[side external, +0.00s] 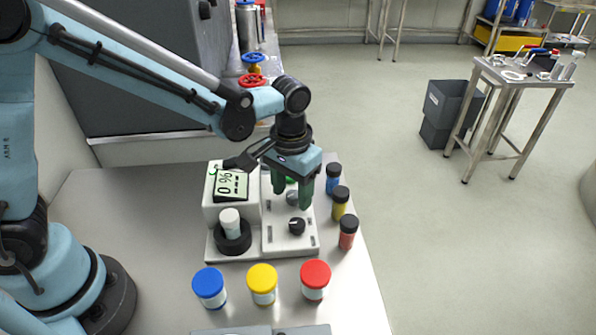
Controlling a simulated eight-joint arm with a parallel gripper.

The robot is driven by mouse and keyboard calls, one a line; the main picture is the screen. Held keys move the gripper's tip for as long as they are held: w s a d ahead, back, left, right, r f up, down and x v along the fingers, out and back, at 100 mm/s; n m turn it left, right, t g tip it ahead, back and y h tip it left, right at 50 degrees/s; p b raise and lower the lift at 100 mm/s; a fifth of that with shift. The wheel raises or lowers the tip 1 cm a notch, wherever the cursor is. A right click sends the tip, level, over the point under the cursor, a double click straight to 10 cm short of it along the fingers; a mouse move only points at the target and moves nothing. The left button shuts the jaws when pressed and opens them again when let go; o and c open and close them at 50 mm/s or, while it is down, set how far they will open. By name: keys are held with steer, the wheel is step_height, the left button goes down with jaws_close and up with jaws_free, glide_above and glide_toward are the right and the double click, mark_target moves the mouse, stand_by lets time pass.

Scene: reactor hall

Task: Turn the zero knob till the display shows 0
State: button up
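A white instrument (212,215) stands on the bench with a tilted display (231,184). A "0" and a "%"-like mark show on it, with dark segments beside them; the full reading is too small to tell. To its right is a white knob panel (308,242). It carries a black knob (297,226) at the front and a grey knob (292,197) behind it. Which one is the zero knob cannot be read. My gripper (292,194) points down over the panel's rear, its green fingers apart around the grey knob's place. Contact cannot be told.
A white-capped vial (230,222) stands in a black holder at the instrument's front. Blue (333,179), yellow (340,202) and red (348,232) black-capped vials line the panel's right. Blue-, yellow- and red-lidded jars (262,284) stand in front. Bench is clear left of the instrument.

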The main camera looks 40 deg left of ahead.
mark_target(292, 195)
step_height(292, 195, up, 12)
stand_by(0.8)
steer(key=s+a+t, duration=0.2)
steer(key=a, duration=0.2)
steer(key=s+a+f+t, duration=0.1)
steer(key=s+a+t, duration=0.1)
steer(key=s+a, duration=0.1)
steer(key=s+a+t, duration=0.2)
steer(key=s+a, duration=0.1)
steer(key=a, duration=0.1)
steer(key=shift+a+f+t, duration=0.25)
steer(key=shift+a+t, duration=0.05)
steer(key=shift+s+a+f+t, duration=0.25)
steer(key=shift+s+t, duration=0.05)
